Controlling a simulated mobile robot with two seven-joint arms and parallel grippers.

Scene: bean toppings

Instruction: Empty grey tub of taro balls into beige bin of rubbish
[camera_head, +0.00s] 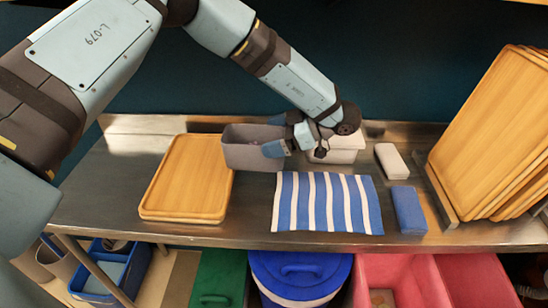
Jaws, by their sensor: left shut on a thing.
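The grey tub (250,156) is near the back of the metal counter, just right of the wooden trays. My left gripper (277,146) is at the tub's right end, shut on its wall. The tub's contents are mostly hidden, so I cannot make out the taro balls. The tub looks about upright; I cannot tell whether its base touches the counter. Below the counter are a green bin (219,279), a blue lidded bin (300,275) and a red open bin (395,275). I cannot pick out a beige bin for certain. My right gripper is not in view.
Wooden trays (186,180) lie stacked at left. A white tub (345,148) stands behind my gripper. A striped cloth (327,203), a pale block (390,161) and a blue block (409,210) lie at centre and right. Upright wooden boards (490,130) stand in a rack at far right.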

